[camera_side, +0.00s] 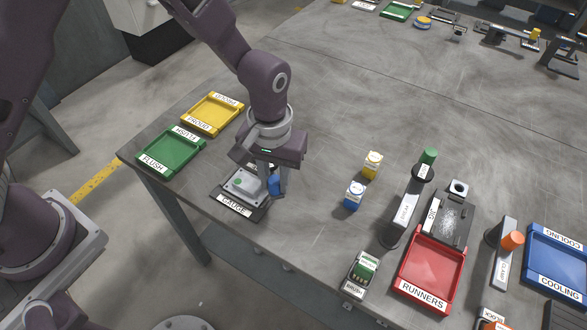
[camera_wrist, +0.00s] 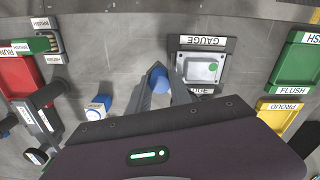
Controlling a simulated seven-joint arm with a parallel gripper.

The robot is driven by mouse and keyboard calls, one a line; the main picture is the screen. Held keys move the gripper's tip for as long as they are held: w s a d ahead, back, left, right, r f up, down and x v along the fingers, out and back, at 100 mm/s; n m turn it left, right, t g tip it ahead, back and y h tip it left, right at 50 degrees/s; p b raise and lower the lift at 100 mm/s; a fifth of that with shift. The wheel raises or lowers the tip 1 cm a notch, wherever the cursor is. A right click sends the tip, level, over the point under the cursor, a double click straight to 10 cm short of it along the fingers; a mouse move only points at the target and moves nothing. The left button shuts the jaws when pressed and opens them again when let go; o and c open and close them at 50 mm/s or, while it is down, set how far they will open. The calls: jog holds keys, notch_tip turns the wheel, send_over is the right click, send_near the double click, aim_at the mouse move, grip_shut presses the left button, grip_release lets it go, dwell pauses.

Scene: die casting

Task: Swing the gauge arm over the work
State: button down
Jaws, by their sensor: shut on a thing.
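My gripper (camera_side: 271,178) points down at the right edge of the gauge, its fingers closed on a blue knob (camera_side: 274,186). In the wrist view the blue knob (camera_wrist: 158,78) sits between the two fingers (camera_wrist: 161,88). The black gauge base (camera_side: 236,208), labelled GAUGE, lies near the table's left edge. A light metal workpiece with a green dot (camera_side: 243,183) rests on it; the workpiece (camera_wrist: 199,68) is uncovered in the wrist view, right of the fingers. My gripper partly hides the gauge's far side, and I cannot make out the arm under the knob.
Green FLUSH (camera_side: 152,165) and yellow PROUD (camera_side: 193,124) trays lie beyond the gauge. Blue (camera_side: 354,195) and yellow (camera_side: 372,165) small containers stand to its right. Table between is clear.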

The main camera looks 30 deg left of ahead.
jog(key=s+a+m, duration=0.1)
jog(key=a+m, duration=0.1)
jog(key=s+a+m, duration=0.1)
jog(key=s+a, duration=0.1)
jog(key=shift+s+a+m, duration=0.1)
jog(key=shift+s+m, duration=0.05)
jog(key=shift+m, duration=0.25)
jog(key=shift+s+a+m, duration=0.3)
jog(key=shift+a+m, duration=0.25)
jog(key=shift+a, duration=0.1)
jog(key=shift+s+a+m, duration=0.25)
jog(key=shift+a+m, duration=0.3)
jog(key=shift+a, duration=0.1)
jog(key=c, duration=1.2)
grip_release()
jog(key=shift+a, duration=0.1)
jog(key=shift+o, duration=0.2)
notch_tip(320, 180, up, 7)
